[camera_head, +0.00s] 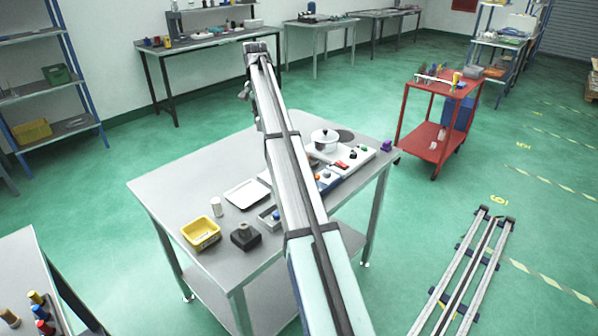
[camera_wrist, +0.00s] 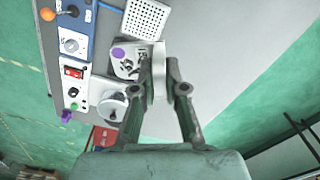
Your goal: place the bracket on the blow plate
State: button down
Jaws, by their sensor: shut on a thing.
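A pale grey bracket (camera_wrist: 159,72) stands between the fingers of my gripper (camera_wrist: 163,88) in the wrist view. My gripper is shut on it. A white perforated plate (camera_wrist: 147,18), which looks like the blow plate, lies at the top of the wrist view, beyond the bracket and apart from my fingers. A white piece with a purple spot (camera_wrist: 122,62) lies left of my fingertips. In the head view my arm crosses the table and hides its middle. The bracket and my fingertips cannot be made out there.
The grey table (camera_head: 165,187) holds a white pot (camera_head: 323,138), a control panel (camera_head: 328,181), a white tray (camera_head: 247,193), a yellow bin (camera_head: 201,232) and a dark block (camera_head: 245,236). A red cart (camera_head: 434,151) stands at right. The table's far left is bare.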

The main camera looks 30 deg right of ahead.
jog(key=shift+s+d+f, duration=0.15)
jog(key=shift+d, duration=0.8)
notch_tip(320, 180, down, 20)
jog(key=p, duration=0.4)
jog(key=shift+r, duration=0.2)
jog(key=shift+f, duration=0.15)
jog(key=c, duration=1.2)
grip_release()
notch_tip(320, 180, up, 12)
jog(key=b, duration=0.2)
